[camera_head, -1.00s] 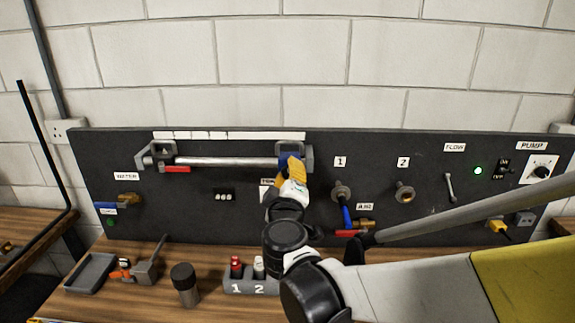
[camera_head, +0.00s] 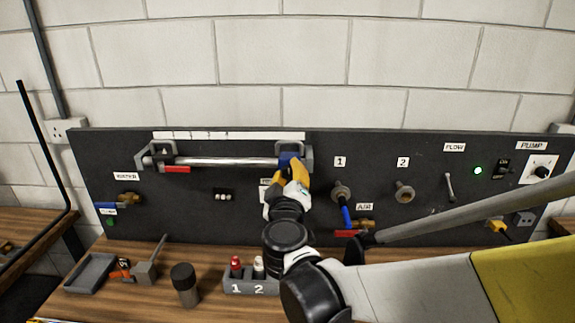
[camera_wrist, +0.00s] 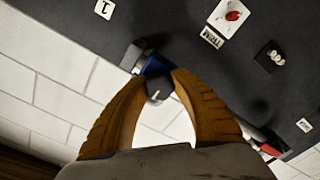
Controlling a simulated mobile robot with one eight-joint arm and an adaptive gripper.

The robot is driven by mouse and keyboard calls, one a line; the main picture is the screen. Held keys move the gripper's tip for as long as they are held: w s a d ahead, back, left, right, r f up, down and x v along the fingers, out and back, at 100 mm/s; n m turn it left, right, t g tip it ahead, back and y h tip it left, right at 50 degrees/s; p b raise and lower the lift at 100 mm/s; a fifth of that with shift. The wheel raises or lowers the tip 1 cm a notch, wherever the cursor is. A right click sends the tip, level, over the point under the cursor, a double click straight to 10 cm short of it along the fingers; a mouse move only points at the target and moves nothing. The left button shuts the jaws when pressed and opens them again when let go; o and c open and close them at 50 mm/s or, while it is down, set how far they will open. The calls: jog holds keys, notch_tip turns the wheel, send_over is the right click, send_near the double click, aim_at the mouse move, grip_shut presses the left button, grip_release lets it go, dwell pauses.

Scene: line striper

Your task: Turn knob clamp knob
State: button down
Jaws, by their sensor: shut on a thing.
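My gripper (camera_head: 297,167) is at the right end of the silver rod (camera_head: 225,161) on the dark panel. In the wrist view my gripper's yellow fingers (camera_wrist: 161,78) are shut on the small black clamp knob (camera_wrist: 157,91), which carries a pale line. A blue clamp part (camera_wrist: 157,66) sits just behind the knob; it also shows in the head view (camera_head: 287,160). The knob itself is hidden behind my fingers in the head view.
Grey brackets (camera_head: 309,157) hold the rod ends. A red lever (camera_head: 177,169) is under the rod's left part. To the right are port 1 (camera_head: 341,191) with a blue lever and port 2 (camera_head: 404,192). A holder (camera_head: 250,287) with two markers and a dark cylinder (camera_head: 184,284) stand on the bench below.

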jog(key=c, duration=1)
grip_release()
jog(key=shift+c, duration=0.2)
jog(key=shift+s, duration=0.1)
jog(key=s, duration=1.2)
jog(key=shift+a, duration=0.2)
